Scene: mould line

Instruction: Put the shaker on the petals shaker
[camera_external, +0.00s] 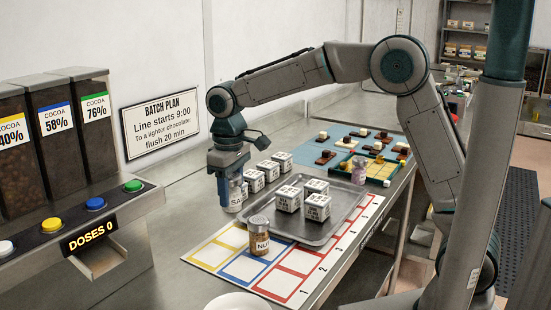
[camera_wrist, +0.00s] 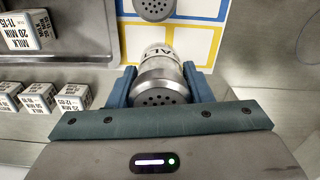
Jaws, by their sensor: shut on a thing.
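My gripper (camera_external: 231,186) is shut on a clear shaker with a grey perforated lid (camera_wrist: 160,88).
The metal tray (camera_external: 320,231) carries several white labelled cubes, with more cubes (camera_external: 268,170) behind it. The mat (camera_external: 214,256) has yellow, blue and red squares. A green board (camera_external: 380,168) and a blue mat with chocolates lie beyond. Cocoa dispensers stand at left.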

